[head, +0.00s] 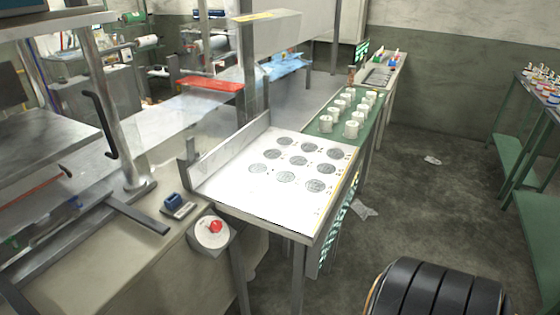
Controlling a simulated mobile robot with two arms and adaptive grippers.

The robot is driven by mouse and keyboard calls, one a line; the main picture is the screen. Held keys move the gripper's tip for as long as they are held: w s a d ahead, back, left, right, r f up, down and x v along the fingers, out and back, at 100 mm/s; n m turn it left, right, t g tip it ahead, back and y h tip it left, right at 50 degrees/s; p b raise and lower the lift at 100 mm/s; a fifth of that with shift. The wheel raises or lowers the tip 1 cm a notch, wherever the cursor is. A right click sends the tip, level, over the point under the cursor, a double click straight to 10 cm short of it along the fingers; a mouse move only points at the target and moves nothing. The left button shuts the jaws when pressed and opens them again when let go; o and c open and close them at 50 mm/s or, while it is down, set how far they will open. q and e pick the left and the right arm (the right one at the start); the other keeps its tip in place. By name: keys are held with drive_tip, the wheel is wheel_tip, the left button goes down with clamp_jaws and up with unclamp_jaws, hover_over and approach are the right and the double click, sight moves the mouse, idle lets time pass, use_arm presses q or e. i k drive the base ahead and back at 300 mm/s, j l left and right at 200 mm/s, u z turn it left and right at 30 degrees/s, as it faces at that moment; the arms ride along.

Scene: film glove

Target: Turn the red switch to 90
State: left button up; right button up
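The red switch (215,227) is a small red knob on a round white dial plate (204,240). It is mounted on the front right corner of the beige machine cabinet (110,262), left of the white table. Its markings are too small to read, so I cannot tell its angle. Neither of my grippers shows in the head view, and nothing is seen touching the switch.
A blue switch (172,199) on a small grey base sits just behind and left of the dial. A white table (240,197) with round dark prints stands to the right. White cups (326,124) stand on a green table (334,140) behind. Grey floor (430,190) is open at right.

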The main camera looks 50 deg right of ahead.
sight(216, 226)
drive_tip(key=z, duration=1.05)
